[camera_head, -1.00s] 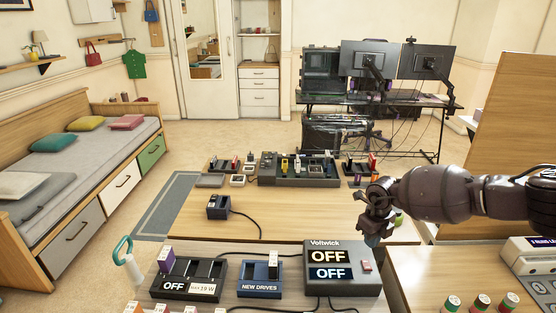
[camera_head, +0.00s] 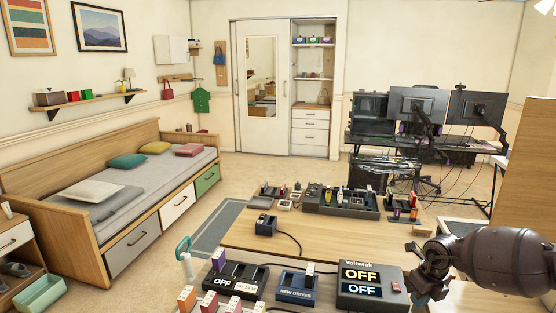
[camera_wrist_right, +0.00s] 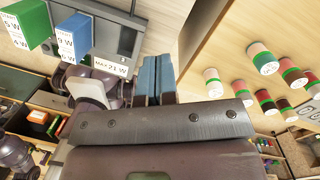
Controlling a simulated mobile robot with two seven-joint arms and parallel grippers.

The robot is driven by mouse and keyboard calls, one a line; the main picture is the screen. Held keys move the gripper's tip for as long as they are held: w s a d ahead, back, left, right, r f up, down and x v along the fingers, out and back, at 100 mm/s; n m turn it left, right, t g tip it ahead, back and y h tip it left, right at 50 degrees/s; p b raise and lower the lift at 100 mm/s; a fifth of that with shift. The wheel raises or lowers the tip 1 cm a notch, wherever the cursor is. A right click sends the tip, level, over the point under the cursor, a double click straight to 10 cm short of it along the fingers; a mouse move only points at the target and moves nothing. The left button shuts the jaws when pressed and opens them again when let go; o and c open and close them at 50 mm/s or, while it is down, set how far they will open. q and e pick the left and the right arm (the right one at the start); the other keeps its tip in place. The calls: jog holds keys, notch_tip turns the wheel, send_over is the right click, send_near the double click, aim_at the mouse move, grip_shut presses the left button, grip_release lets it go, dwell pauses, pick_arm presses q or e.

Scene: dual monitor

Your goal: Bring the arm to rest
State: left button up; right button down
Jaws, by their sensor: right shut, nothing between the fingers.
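My right arm comes in from the right in the head view. Its gripper (camera_head: 430,283) is shut and empty, to the right of the Voltwick box (camera_head: 372,287) with its two OFF displays. In the right wrist view the blue-grey fingers (camera_wrist_right: 157,80) lie together with nothing between them. My left gripper does not show in the head view.
A low wooden table (camera_head: 330,240) carries a dark drive dock (camera_head: 345,200) and a small dark block (camera_head: 265,225). Nearer stand a tray marked OFF (camera_head: 237,280) and a NEW DRIVES tray (camera_head: 296,287). The right wrist view shows several red-and-green cylinders (camera_wrist_right: 266,62) close by.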

jog(key=w+a+r+m+t+y, duration=0.15)
jog(key=a+r+y, duration=0.25)
jog(key=a, duration=0.5)
jog(key=w+a+r+t+y, duration=0.2)
jog(key=w+a+r+y, duration=0.15)
jog(key=a, duration=0.55)
jog(key=s+a+r+m+t+y, duration=0.2)
jog(key=a+r+m+t, duration=0.15)
jog(key=a+m, duration=0.2)
jog(key=s+a+r+m+t+y, duration=0.2)
jog(key=s+a+m+t+y, duration=0.15)
jog(key=a+m, duration=0.2)
jog(key=s+d+f+m+h, duration=0.7)
jog(key=s+d+f+m, duration=0.3)
jog(key=s, duration=0.5)
jog(key=s+d+f+m+h, duration=0.7)
jog(key=s+d+f+m, duration=0.3)
jog(key=s+f+m, duration=0.4)
jog(key=shift+s+f+m, duration=0.35)
jog(key=shift+s+m, duration=0.05)
jog(key=shift+m, duration=0.55)
